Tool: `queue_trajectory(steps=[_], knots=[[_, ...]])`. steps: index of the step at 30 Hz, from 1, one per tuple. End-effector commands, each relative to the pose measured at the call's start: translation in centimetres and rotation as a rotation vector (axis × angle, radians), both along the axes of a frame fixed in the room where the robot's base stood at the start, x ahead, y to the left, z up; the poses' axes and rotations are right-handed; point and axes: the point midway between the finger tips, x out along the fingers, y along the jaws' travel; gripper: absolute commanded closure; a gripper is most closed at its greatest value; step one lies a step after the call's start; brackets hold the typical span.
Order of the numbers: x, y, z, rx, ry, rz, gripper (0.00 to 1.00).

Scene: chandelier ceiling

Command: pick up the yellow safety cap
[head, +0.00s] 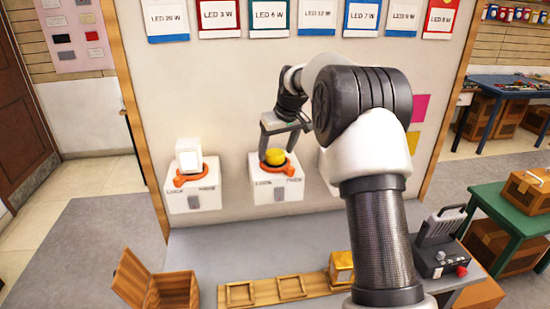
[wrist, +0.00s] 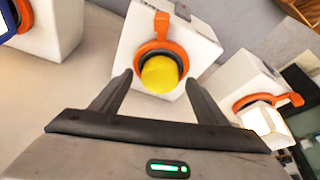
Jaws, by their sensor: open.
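The yellow safety cap (head: 275,157) sits in an orange ring (head: 262,170) on the middle white box (head: 277,189), which is fixed to the upright panel. In the wrist view the yellow cap (wrist: 160,73) shows as a short round cylinder inside a dark collar. My gripper (head: 284,150) is at the cap in the head view. In the wrist view my gripper (wrist: 158,82) is open, with one finger on each side of the cap and visible gaps between. I cannot tell how deep the fingertips reach beside it.
A white box (head: 200,197) at left carries an orange ring and a white cube (head: 188,155). A third white box is mostly behind my arm. Below are a grey table (head: 235,258), an open wooden box (head: 172,290), a wooden rack (head: 265,290) and a grey device (head: 440,245).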

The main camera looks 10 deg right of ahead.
Motion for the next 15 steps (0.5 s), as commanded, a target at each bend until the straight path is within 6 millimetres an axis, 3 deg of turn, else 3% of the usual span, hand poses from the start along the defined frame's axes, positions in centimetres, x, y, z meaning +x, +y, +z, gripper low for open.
queue_trajectory(steps=[7, 15], knots=[[0.16, 0.05, -0.25, -0.001, -0.002, 0.001, 0.34], [0.15, 0.06, -0.25, 0.001, -0.002, 0.0, 0.76]])
